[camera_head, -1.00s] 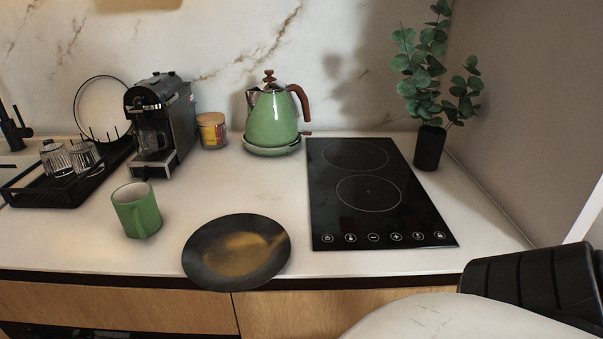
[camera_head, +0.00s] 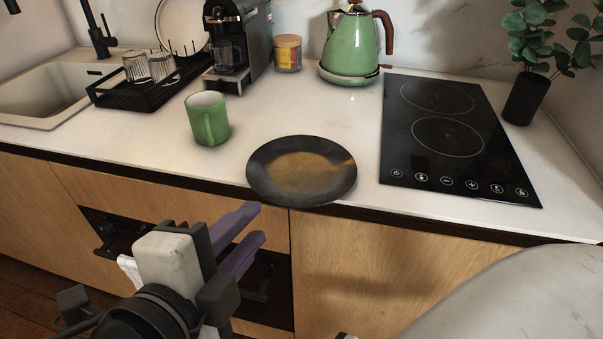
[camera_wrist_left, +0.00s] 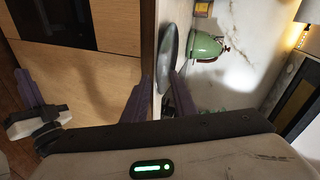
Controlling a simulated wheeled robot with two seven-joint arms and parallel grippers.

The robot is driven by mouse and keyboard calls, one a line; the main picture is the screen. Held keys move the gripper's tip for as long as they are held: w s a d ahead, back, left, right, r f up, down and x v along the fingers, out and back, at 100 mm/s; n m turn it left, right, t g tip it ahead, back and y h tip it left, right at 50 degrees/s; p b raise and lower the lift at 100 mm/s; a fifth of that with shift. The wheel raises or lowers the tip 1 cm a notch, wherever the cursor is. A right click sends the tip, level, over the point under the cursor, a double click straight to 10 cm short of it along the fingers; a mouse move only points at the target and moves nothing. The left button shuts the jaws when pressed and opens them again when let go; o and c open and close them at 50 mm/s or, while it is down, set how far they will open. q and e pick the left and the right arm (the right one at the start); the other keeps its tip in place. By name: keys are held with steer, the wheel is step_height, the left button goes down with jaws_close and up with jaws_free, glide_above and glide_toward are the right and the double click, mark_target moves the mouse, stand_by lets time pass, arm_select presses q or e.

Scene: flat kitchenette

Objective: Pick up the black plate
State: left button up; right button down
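The black plate (camera_head: 301,170) lies on the white counter at its front edge, with a brownish sheen in the middle and its near rim over the edge. It shows almost edge-on in the left wrist view (camera_wrist_left: 171,55). My left gripper (camera_head: 255,222) is in front of the counter, below and left of the plate. Its two purple fingers are apart and empty, pointing toward the plate without visible contact. In the left wrist view a gap shows between the fingers (camera_wrist_left: 163,80). What seems to be my right gripper (camera_wrist_left: 30,95) shows partly at the left there; its opening is unclear.
A green mug (camera_head: 208,118) stands left of the plate and a black cooktop (camera_head: 455,140) lies to the right. A green kettle (camera_head: 351,45), coffee machine (camera_head: 237,45) and dish rack (camera_head: 150,88) stand behind. Wooden drawer fronts (camera_head: 350,270) are below the counter.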

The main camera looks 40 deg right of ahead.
mark_target(284, 202)
arm_select(q)
steer(key=w+d+f, duration=0.1)
steer(key=d, duration=0.1)
steer(key=w+d+f+m, duration=0.1)
steer(key=d, duration=0.2)
steer(key=w+d+f+m, duration=0.1)
steer(key=w+d, duration=0.1)
steer(key=shift+d+f+y+b, duration=0.3)
steer(key=shift+f, duration=0.05)
jaws_close()
steer(key=shift+r, duration=0.15)
